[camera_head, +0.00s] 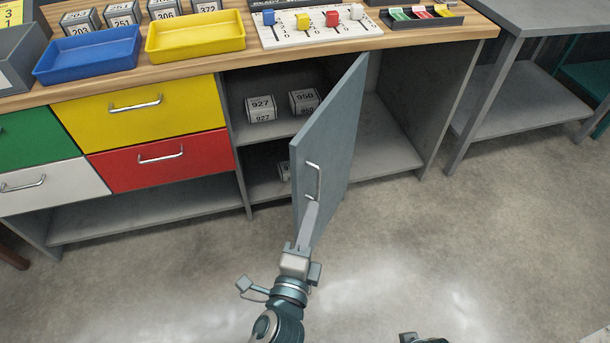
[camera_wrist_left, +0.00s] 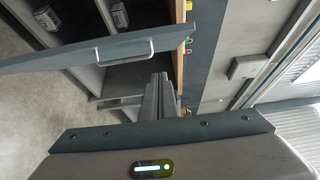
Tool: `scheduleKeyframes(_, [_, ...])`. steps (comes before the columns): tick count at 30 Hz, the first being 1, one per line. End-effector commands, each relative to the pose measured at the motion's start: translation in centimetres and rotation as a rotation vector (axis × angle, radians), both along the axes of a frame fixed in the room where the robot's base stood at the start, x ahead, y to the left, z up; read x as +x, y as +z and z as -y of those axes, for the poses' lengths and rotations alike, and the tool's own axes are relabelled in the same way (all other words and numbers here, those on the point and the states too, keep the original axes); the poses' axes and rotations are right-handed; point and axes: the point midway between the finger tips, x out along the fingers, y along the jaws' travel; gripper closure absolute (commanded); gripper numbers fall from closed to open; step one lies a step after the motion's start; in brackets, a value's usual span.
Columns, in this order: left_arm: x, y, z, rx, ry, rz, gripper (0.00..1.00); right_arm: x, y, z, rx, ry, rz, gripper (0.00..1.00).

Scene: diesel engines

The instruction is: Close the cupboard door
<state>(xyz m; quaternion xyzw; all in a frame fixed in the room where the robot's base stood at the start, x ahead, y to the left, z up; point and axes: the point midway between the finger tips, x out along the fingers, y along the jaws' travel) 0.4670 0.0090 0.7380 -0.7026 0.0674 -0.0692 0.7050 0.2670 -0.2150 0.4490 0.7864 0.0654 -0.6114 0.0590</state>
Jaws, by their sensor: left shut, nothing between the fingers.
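The grey-blue cupboard door (camera_head: 335,135) stands wide open, swung out from the bench front, its far edge against the cabinet. Its bar handle (camera_head: 313,181) is on the right-hand face near the free edge; the door (camera_wrist_left: 80,52) and handle (camera_wrist_left: 124,51) also show in the left wrist view. My left gripper (camera_head: 309,208) is shut and empty, its fingertips at the lower end of the handle in the head view. Whether they touch the door I cannot tell. The left fingers (camera_wrist_left: 160,92) also show in the wrist view.
Numbered boxes (camera_head: 261,109) sit on the cupboard shelf (camera_head: 277,128) behind the door. Yellow (camera_head: 140,105) and red (camera_head: 160,160) drawers are on the left. A grey side table (camera_head: 525,108) stands at right. Floor in front is clear.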

Motion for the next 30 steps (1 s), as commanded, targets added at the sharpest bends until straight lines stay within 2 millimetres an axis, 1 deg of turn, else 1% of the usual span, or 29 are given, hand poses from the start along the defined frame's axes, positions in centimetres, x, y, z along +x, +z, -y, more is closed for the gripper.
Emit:
scheduleKeyframes(8, [0.3, 0.0, 0.0, -0.002, 0.0, -0.001, 1.0, 0.1, -0.1, 0.0, 0.0, 0.0, 0.0, 0.69])
scheduleKeyframes(14, [1.6, 0.0, 0.3, -0.003, 0.0, -0.001, 1.0, 0.1, -0.5, 0.0, 0.0, 0.0, -0.001, 0.69])
scheduleKeyframes(20, [4.2, 0.1, 0.8, -0.002, 0.0, 0.001, 1.0, 0.3, -1.0, 0.0, 0.0, 0.0, 0.002, 0.69])
scheduleKeyframes(30, [9.8, 0.0, 1.9, -0.004, 0.0, -0.002, 1.0, 0.4, -2.6, -0.1, 0.003, 0.002, 0.0, 0.69])
